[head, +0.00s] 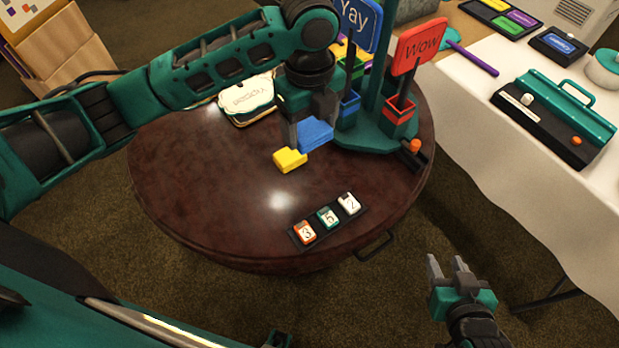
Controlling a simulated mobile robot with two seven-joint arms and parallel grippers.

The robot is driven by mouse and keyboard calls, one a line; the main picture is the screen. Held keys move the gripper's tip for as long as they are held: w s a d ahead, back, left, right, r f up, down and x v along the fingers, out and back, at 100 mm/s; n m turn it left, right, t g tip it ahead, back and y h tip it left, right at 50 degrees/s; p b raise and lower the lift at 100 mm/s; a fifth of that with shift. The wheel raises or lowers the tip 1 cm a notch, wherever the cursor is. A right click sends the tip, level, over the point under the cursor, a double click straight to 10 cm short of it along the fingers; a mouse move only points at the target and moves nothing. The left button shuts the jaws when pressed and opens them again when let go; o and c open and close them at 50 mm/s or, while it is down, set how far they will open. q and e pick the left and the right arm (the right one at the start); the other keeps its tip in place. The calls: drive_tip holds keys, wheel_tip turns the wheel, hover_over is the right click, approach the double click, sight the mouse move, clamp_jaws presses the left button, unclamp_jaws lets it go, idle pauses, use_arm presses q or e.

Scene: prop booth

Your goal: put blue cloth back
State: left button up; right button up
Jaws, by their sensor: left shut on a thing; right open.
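The blue cloth (316,133) is a small blue folded-looking piece above the round table, left of the sign stand. My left gripper (308,124) points down and is shut on the blue cloth; its fingers partly hide it. A yellow piece (290,160), perhaps another cloth, lies just below and left of the blue one. I cannot tell whether the two touch. My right gripper (449,265) is open and empty, beyond the table's front right edge and over the carpet.
The dark round table (215,190) has a teal stand (368,134) with a blue holder (348,108), a red holder (399,117) and signs. A number-tile tray (328,219) lies at the front. A white plaque (247,101) lies behind. A white-clothed table (480,140) stands right.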

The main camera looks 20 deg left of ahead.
sight(310, 142)
use_arm(q)
wheel_tip(310, 142, down, 16)
drive_tip(key=shift+f+b, duration=0.2)
drive_tip(key=shift+b, duration=1)
drive_tip(key=shift+f, duration=0.1)
drive_tip(key=o, duration=1)
wheel_tip(310, 142, up, 12)
drive_tip(key=shift+r+p, duration=0.15)
drive_tip(key=shift+p, duration=0.9)
